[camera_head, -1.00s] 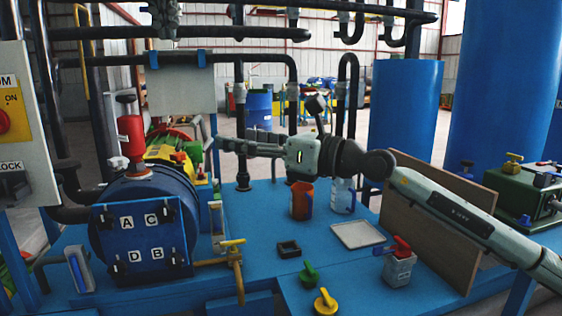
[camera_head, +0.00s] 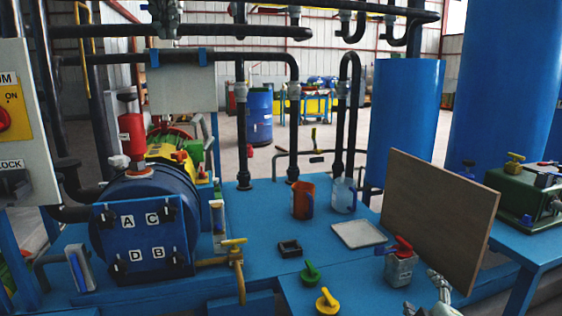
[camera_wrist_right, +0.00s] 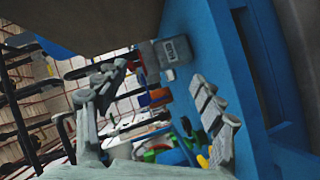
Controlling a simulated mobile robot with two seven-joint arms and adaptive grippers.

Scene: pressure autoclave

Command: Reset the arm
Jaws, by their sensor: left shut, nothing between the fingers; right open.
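My right gripper (camera_head: 428,296) is at the bottom edge of the head view, just below the grey box with a red handle (camera_head: 400,268). Its arm is mostly out of frame. In the right wrist view its two grey fingers (camera_wrist_right: 162,85) are spread apart with nothing held between them.
A brown board (camera_head: 440,215) stands upright right of the grey box. The blue bench (camera_head: 255,215) carries an orange cup (camera_head: 302,200), a clear bottle (camera_head: 343,195), a pale tray (camera_head: 358,234), a small black frame (camera_head: 289,248) and green and yellow handles. The blue autoclave (camera_head: 145,220) stands left.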

